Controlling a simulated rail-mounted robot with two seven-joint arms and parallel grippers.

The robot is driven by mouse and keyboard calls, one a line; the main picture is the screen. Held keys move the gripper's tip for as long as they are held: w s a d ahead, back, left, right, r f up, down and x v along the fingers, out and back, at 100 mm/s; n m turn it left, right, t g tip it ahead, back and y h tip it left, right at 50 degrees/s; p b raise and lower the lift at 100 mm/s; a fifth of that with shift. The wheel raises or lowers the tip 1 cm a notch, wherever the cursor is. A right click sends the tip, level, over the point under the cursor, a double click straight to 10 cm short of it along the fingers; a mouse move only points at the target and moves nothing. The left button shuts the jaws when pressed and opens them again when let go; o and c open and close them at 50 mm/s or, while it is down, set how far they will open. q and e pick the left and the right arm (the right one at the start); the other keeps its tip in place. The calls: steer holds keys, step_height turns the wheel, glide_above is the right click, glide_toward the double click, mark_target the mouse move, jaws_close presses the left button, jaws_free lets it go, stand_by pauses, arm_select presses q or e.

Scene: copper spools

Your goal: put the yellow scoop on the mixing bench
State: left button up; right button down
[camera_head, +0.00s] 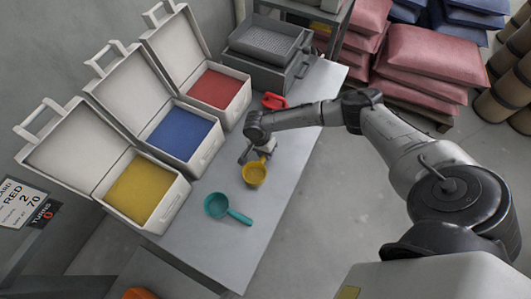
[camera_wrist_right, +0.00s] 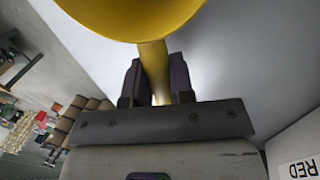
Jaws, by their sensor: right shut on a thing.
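The yellow scoop (camera_head: 254,175) is at the middle of the grey bench (camera_head: 262,221) in the head view, in front of the open cases. My right gripper (camera_head: 262,157) is shut on its handle. In the right wrist view the scoop's bowl (camera_wrist_right: 130,14) fills the top and its handle runs down between the two dark fingers (camera_wrist_right: 156,82). I cannot tell whether the scoop touches the bench top. My left gripper is not in view. Which bench is the mixing bench is not clear from the frames.
A teal scoop (camera_head: 217,206) lies close by on the bench, and a red scoop (camera_head: 274,101) lies farther back. Open cases hold yellow (camera_head: 139,190), blue (camera_head: 180,133) and red (camera_head: 213,89) material. Grey trays (camera_head: 264,46) stand at the back.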

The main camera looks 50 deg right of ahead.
steer(key=c, duration=1.1)
jaws_free()
steer(key=shift+f, duration=0.1)
steer(key=shift+o, duration=0.6)
